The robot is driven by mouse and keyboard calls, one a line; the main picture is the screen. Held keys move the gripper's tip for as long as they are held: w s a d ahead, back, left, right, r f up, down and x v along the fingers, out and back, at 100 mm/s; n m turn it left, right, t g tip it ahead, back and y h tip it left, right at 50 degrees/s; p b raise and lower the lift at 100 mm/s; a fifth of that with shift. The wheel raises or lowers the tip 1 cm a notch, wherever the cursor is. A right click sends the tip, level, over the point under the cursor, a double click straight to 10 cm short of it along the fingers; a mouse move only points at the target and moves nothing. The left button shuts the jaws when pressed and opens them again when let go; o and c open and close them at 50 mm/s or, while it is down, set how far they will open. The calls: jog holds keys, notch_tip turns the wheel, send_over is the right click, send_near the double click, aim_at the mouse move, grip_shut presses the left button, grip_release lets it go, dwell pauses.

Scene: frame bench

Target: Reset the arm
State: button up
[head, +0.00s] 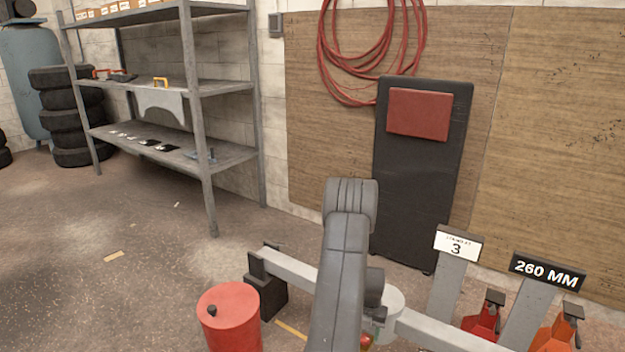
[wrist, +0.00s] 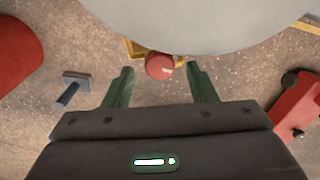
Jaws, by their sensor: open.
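My arm rises through the middle of the head view and hides most of my gripper there. In the wrist view my gripper (wrist: 160,73) is open, with its two green fingers apart. A small red rounded knob or cap (wrist: 159,66) shows between the fingertips, with bare gaps on both sides. I cannot tell how far below the tips it is. A large pale grey rounded surface (wrist: 215,18) fills the top of the wrist view, just beyond the fingers. In the head view a pale grey round part (head: 392,300) shows beside my arm.
A grey beam (head: 445,330) crosses low in front. A red drum (head: 230,318) stands left of my arm. Signs reading 3 (head: 458,245) and 260 MM (head: 546,272) stand at right, near red (head: 482,322) and orange (head: 555,335) stands. A shelf (head: 190,10) is back left, with open floor before it.

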jog(key=shift+f, duration=0.9)
jog(key=shift+r, duration=0.15)
notch_tip(320, 180, up, 14)
jog(key=f+p, duration=0.1)
jog(key=p, duration=0.4)
notch_tip(320, 180, down, 14)
jog(key=b, duration=0.5)
jog(key=shift+r, duration=0.2)
jog(key=shift+r+m, duration=0.2)
jog(key=shift+m, duration=0.7)
jog(key=m, duration=0.7)
jog(key=shift+m, duration=0.4)
notch_tip(320, 180, up, 13)
jog(key=p, duration=0.4)
